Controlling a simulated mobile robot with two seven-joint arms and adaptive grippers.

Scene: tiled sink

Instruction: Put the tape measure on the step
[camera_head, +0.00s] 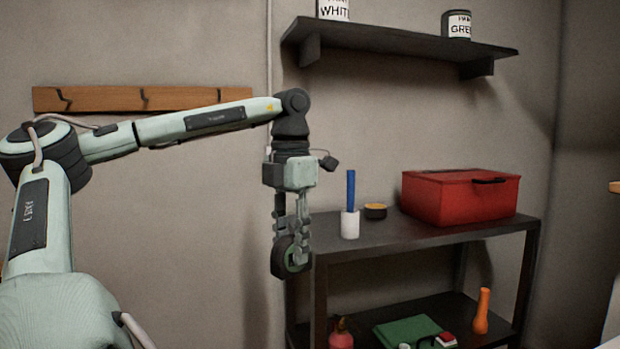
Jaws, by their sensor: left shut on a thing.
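My left gripper (291,240) points down at the left end of the dark workbench. It is shut on a dark, round, flat thing with a greenish inner part, which looks like the tape measure (290,262). The fingers partly cover it, so its details are hard to read. It hangs in the air in front of the bench's left edge, apart from any surface that I can make out. I cannot make out a step in this view. My right gripper is not in view.
The bench top (430,231) bears a white cup with a blue stick (350,222), a small black-and-yellow round item (375,211) and a red toolbox (460,197). Its lower shelf holds a green item (407,331), an orange bottle-like item (482,312) and others. A wall shelf (400,40) holds paint cans.

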